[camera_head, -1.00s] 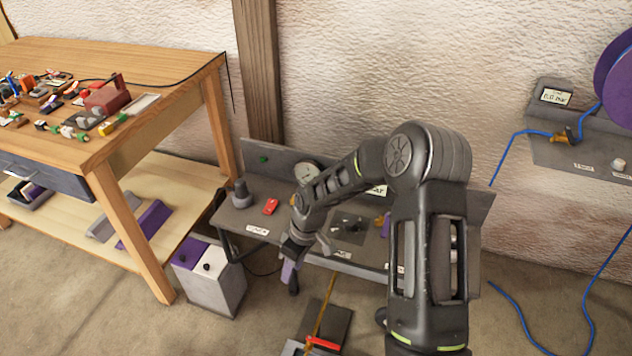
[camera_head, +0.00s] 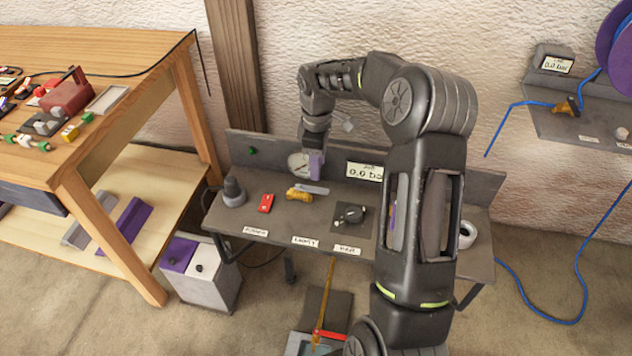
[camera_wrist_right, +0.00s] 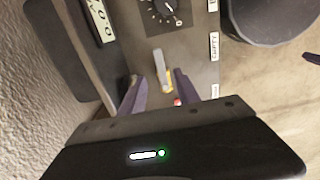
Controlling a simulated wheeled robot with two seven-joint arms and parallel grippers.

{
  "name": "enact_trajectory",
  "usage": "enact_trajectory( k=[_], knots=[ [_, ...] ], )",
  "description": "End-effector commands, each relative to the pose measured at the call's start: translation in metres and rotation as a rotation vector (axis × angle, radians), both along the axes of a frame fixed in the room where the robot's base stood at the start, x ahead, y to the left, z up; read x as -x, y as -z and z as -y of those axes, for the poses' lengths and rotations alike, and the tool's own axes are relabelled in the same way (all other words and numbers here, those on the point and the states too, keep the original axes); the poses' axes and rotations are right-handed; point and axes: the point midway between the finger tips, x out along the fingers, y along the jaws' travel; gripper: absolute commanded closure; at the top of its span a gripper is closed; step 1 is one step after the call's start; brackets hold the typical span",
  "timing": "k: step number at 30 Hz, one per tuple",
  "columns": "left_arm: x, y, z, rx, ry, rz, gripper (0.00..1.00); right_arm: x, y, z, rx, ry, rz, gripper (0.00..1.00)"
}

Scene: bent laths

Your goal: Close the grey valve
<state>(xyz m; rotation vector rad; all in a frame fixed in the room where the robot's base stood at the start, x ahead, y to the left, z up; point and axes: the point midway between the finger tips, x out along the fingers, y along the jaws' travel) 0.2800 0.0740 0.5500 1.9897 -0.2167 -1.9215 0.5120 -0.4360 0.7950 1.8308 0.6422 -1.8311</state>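The grey valve is a brass body with a flat grey lever (camera_head: 312,188), on the grey wall bench behind the label strip. The lever points to the right in the head view. In the right wrist view the grey lever (camera_wrist_right: 161,68) lies just ahead of and between my purple fingertips. My right gripper (camera_wrist_right: 160,88) is open and empty. In the head view my right gripper (camera_head: 315,164) points down above and behind the valve, in front of the round gauge (camera_head: 298,164). I cannot tell whether a finger touches the lever. My left gripper is not in view.
A red switch (camera_head: 266,203) and a dark knob post (camera_head: 234,191) stand left of the valve. A black dial (camera_head: 350,214) is to its right. A display (camera_head: 364,171) reads 0.0 bar. A wooden workbench (camera_head: 128,62) is at the left.

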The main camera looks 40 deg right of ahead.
Motion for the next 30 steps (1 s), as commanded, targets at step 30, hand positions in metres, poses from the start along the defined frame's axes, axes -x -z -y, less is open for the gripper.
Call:
enact_trajectory(
  k=[30],
  knots=[
    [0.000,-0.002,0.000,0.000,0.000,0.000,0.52,0.000,0.075,0.000,-0.001,0.000,-0.001,0.72]
  ],
)
